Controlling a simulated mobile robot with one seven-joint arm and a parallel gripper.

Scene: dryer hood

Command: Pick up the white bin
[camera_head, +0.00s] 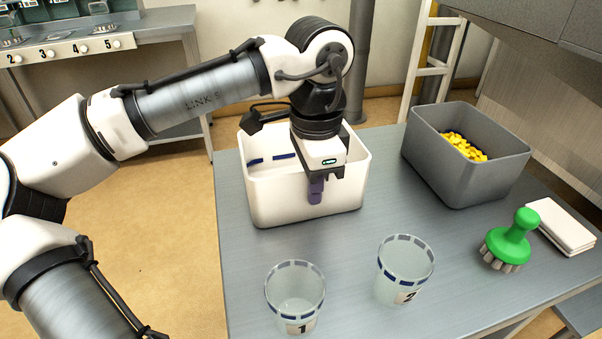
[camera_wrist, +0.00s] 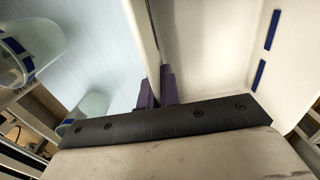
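The white bin (camera_head: 275,205) stands upright on the grey table, at the table's far left. It is open at the top, with blue marks on its inner wall. My gripper (camera_head: 316,190) points down at the bin's near wall. One purple finger shows outside that wall in the head view. In the wrist view the bin's wall (camera_wrist: 146,35) runs between the two purple fingertips (camera_wrist: 158,88), one on each side and close against it. The gripper looks shut on this wall. The bin looks empty where I can see in; my gripper hides part of it.
A grey bin (camera_head: 470,180) with yellow pieces (camera_head: 465,147) stands to the right. Two clear cups, cup 1 (camera_head: 295,290) and cup 2 (camera_head: 404,270), stand in front. A green brush (camera_head: 512,240) and a white folded cloth (camera_head: 560,227) lie at the right.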

